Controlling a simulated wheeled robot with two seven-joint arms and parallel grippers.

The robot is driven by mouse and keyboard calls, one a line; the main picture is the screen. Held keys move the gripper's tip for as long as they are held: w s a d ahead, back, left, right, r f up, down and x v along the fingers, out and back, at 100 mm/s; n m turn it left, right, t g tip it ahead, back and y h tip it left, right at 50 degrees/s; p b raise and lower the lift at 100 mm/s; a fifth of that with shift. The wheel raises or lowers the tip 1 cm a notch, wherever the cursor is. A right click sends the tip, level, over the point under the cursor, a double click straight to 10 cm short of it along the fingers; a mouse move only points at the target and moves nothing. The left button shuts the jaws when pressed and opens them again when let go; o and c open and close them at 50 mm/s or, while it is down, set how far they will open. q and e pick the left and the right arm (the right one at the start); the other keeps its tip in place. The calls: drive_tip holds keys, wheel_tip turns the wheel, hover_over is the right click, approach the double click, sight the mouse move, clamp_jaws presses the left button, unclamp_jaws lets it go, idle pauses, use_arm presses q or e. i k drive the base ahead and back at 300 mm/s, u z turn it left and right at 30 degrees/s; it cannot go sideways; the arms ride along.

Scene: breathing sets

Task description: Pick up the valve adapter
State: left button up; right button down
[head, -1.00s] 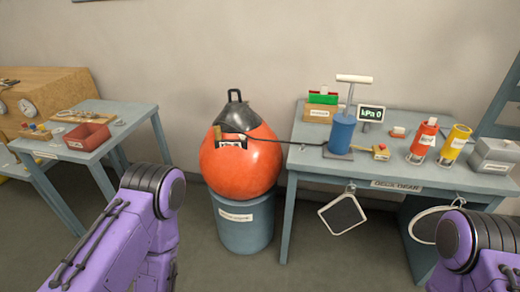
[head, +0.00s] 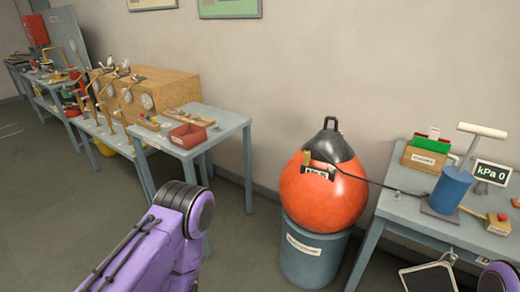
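I cannot tell any thing apart as the valve adapter; small items too small to name lie on the small grey-blue table (head: 222,133). A red tray (head: 188,137) sits on that table, and its inside is hard to see. The orange buoy (head: 322,195), black at the top, rests on a grey-blue drum (head: 313,266). A hose runs from the buoy to the blue pump (head: 452,190). Only purple links of my arms show, at the lower left and the lower right corner. Neither gripper is in view.
A wooden panel (head: 165,88) with gauges and brass pipes stands behind the small table. The right bench (head: 400,212) holds the pump, a kPa display (head: 492,173) reading 0 and a box with a green top (head: 425,154). Open floor lies between table and drum.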

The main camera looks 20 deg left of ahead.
sight(307, 154)
drive_tip(key=u, duration=0.4)
drive_tip(key=i, duration=1.55)
drive_tip(key=z, duration=0.8)
